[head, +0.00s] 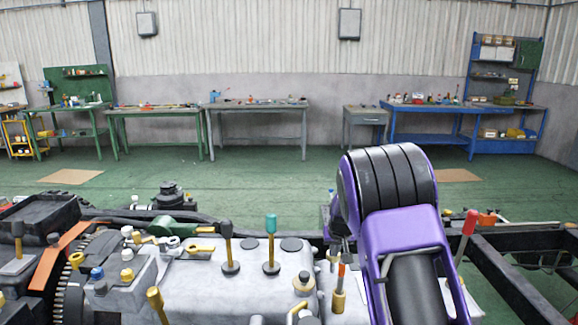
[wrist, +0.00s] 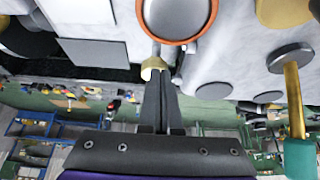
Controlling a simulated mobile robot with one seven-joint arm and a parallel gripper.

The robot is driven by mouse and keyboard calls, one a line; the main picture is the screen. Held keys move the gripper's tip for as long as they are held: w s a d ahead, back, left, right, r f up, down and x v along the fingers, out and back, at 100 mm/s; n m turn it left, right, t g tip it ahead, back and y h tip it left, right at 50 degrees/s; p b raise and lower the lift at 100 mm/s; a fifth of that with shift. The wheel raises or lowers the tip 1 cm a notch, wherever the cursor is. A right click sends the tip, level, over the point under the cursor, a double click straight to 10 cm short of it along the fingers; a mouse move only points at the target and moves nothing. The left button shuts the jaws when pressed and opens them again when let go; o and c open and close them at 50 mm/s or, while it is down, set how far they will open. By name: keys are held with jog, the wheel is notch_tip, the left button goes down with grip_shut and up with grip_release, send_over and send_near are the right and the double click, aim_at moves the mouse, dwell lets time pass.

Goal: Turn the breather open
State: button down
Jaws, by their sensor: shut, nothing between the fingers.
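My gripper (wrist: 160,82) is shut and empty in the wrist view, its two dark fingers together. The fingertips are close to a small brass fitting (wrist: 152,68); I cannot tell whether they touch it. Just beyond is a round grey cap with a copper-coloured rim (wrist: 180,20). I cannot tell for sure which fitting is the breather. In the head view my purple arm covers the right middle and the fingers are not clear.
A teal-handled lever (head: 271,235) and a dark-knobbed lever (head: 227,240) stand up from the block. A red-tipped lever (head: 469,225) and dark chassis rails (head: 500,275) lie right of my arm. The green floor (head: 250,180) behind is mostly clear.

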aim_at(339, 257)
jog(key=shift+f+b, duration=0.85)
jog(key=shift+f, duration=0.6)
jog(key=shift+w+d, duration=0.1)
jog(key=shift+w, duration=0.25)
jog(key=shift+w+d+r+b, duration=0.1)
jog(key=shift+d+r+b, duration=0.1)
jog(key=shift+d+b, duration=0.65)
jog(key=shift+a+f, duration=0.1)
jog(key=shift+s+b, duration=0.3)
jog(key=shift+s, duration=0.1)
notch_tip(339, 257, up, 6)
jog(key=p, duration=0.3)
jog(key=shift+s+p, duration=0.1)
jog(key=shift+p, duration=0.2)
jog(key=shift+f, duration=0.1)
